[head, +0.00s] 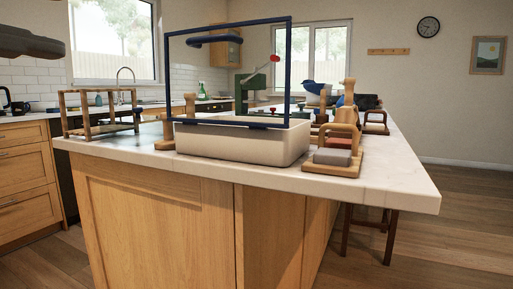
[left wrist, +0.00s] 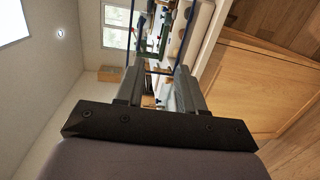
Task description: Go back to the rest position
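My left gripper (left wrist: 159,78) shows in the left wrist view with its two dark fingers apart. Only background shows between them, so it is open and empty. It is off the counter, which lies beyond it at the upper right of that view. My right gripper is in neither view. In the head view the white-topped island (head: 400,187) stands in front of me, and no gripper is touching anything on it.
The island carries a cream bin (head: 240,143), a dark blue upright frame (head: 228,25), a wooden rack (head: 100,113) and wooden stands, one with a grey block (head: 332,157). A stool (head: 388,240) stands under the right side. Floor at the right (head: 465,230) is clear.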

